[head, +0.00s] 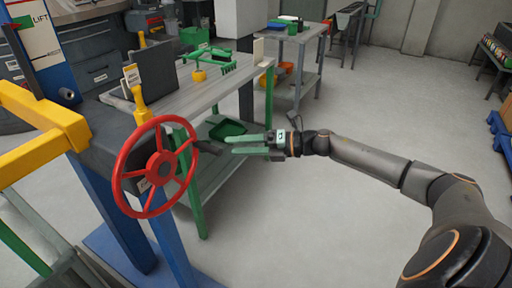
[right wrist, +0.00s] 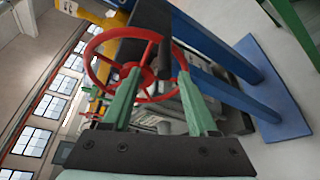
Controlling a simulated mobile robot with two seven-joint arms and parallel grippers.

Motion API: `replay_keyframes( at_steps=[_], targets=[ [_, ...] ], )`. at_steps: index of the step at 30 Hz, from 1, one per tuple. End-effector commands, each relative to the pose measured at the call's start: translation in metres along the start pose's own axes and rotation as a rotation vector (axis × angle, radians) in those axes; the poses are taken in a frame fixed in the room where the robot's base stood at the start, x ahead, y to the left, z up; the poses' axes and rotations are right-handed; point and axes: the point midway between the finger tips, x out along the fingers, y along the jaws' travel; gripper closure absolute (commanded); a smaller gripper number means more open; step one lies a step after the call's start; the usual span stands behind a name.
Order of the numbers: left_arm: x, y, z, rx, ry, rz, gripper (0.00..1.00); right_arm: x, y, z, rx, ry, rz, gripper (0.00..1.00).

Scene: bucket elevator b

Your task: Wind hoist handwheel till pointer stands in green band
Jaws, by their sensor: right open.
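The red handwheel (head: 160,168) stands upright on the dark hoist housing at left in the head view. Its dark crank handle (head: 208,147) sticks out from the right side of the rim. My right gripper (head: 236,144) is open, with green fingers pointing left at the handle, a small gap short of it. In the right wrist view the wheel (right wrist: 93,60) lies beyond the fingers (right wrist: 156,92), and the dark handle (right wrist: 165,58) shows between them. The white LIFT scale board (head: 40,42) is at upper left, with green and red on it; its pointer reading is unclear. My left gripper is out of view.
A yellow bar (head: 45,118) and blue legs (head: 172,245) belong to the hoist frame around the wheel. A grey workbench (head: 215,98) with a green tray (head: 228,128) below stands just behind the gripper.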

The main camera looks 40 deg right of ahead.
Motion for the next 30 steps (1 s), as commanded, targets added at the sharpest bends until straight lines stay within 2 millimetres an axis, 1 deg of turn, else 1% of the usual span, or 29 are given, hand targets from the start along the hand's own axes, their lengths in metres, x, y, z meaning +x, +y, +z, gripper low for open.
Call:
replay_keyframes(
  at_steps=[1, 6, 12, 18, 30],
  targets=[
    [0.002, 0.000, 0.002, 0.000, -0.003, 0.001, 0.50, -0.008, -0.004, -0.001, 0.002, 0.001, -0.006, 0.41],
    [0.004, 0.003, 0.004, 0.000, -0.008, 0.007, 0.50, -0.029, -0.002, -0.001, 0.002, 0.001, -0.003, 0.41],
    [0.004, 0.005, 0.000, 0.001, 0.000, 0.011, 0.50, -0.043, 0.000, 0.000, 0.001, 0.000, 0.000, 0.41],
    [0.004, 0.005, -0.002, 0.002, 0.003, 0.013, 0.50, -0.048, 0.001, 0.000, 0.001, 0.001, 0.002, 0.41],
    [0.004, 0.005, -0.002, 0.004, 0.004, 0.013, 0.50, -0.049, 0.001, 0.001, 0.000, 0.000, 0.003, 0.41]
  ],
)
